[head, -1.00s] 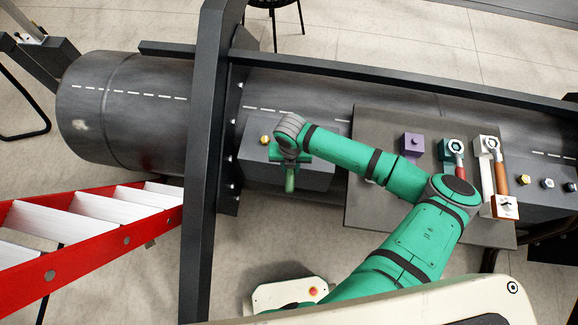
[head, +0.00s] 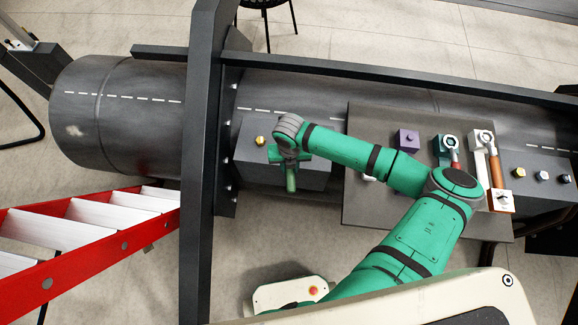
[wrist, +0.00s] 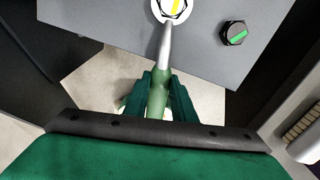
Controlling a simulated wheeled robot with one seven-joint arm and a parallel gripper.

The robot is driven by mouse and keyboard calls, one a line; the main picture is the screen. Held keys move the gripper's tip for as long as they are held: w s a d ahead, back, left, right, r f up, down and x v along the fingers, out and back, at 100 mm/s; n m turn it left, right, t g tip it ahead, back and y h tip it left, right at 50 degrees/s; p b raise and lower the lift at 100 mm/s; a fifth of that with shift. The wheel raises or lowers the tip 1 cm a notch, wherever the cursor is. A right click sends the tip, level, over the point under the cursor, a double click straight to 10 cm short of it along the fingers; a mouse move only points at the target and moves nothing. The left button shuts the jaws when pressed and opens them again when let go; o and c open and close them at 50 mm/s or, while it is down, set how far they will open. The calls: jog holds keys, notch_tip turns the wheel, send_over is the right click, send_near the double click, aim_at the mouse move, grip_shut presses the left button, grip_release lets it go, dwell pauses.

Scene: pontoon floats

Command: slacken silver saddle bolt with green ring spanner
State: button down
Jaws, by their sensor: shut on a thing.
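My gripper (head: 289,158) is shut on the green ring spanner (head: 291,181) over the front of the dark grey block. In the wrist view the jaws (wrist: 158,92) hold the spanner's green handle (wrist: 157,105), and its silver shank runs up to a ring end at the top edge. The ring appears to sit around a silver bolt (wrist: 174,8) with a yellow mark; the top is cut off, so I cannot tell how deeply it is seated. In the head view my wrist hides that bolt.
The dark block (head: 252,169) also carries a gold bolt (head: 260,140) left of my gripper and a black bolt with a green mark (wrist: 234,33). Right stand a tool board (head: 370,207), a purple block (head: 406,139) and more spanners (head: 493,165). A dark upright beam (head: 205,130) and red ladder (head: 80,240) are left.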

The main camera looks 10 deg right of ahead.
jog(key=shift+d+n, duration=0.75)
jog(key=shift+n, duration=0.05)
dwell(0.4)
jog(key=shift+a, duration=0.1)
jog(key=shift+a+m, duration=0.4)
jog(key=shift+m, duration=0.2)
jog(key=shift+r, duration=0.1)
jog(key=shift+r, duration=2.35)
jog(key=shift+a, duration=0.1)
